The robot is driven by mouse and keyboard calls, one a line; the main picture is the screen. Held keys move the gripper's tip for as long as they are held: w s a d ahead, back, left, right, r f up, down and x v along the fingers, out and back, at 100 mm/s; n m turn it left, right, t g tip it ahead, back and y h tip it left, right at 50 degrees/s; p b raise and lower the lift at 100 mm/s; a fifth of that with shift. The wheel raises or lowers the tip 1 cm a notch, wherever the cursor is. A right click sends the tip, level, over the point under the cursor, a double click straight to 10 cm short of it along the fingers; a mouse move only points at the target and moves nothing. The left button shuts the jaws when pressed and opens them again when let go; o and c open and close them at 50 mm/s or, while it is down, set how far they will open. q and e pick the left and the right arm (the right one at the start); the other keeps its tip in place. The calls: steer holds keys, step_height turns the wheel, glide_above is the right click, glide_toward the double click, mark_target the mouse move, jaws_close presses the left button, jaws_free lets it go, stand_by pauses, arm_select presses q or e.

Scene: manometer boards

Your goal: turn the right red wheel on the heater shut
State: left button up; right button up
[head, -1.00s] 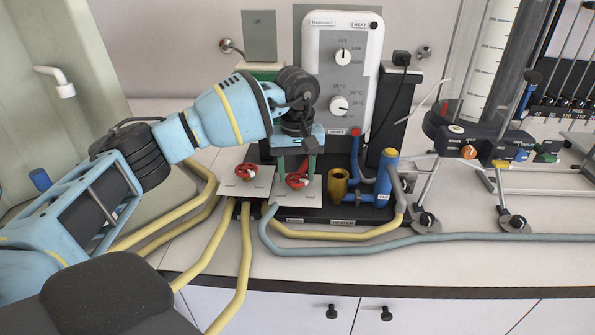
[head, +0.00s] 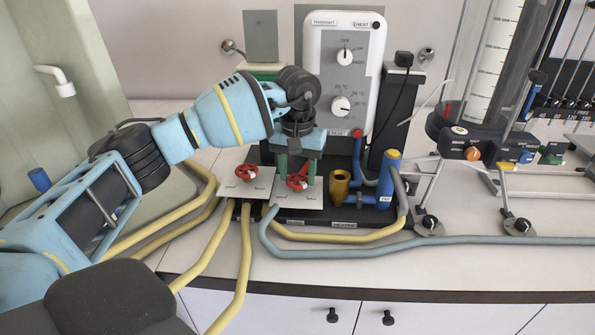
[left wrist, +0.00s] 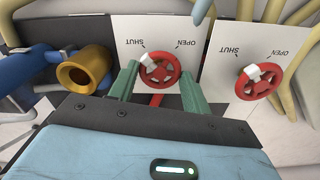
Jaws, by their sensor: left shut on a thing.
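The heater (head: 325,70) is a white panel with two dials, standing on a black base. Two red wheels sit on white plates in front of it. The right red wheel (head: 299,182) is between the green fingers of my left gripper (head: 297,174), which is shut on it from above. In the left wrist view the right wheel (left wrist: 167,72) shows between the fingers, its white mark towards the upper left, on the side of the printed SHUT. The left red wheel (head: 246,172) is free; it also shows in the left wrist view (left wrist: 269,84). My right gripper is out of view.
A brass cup (head: 340,184) and a blue pipe (head: 386,180) stand just right of the held wheel. Yellow hoses (head: 243,265) and a grey hose (head: 450,240) run along the bench front. A tripod stand (head: 470,150) is farther right.

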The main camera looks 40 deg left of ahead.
mark_target(298, 179)
arm_select(q)
steer(key=o, duration=1)
steer(key=shift+r, duration=3.95)
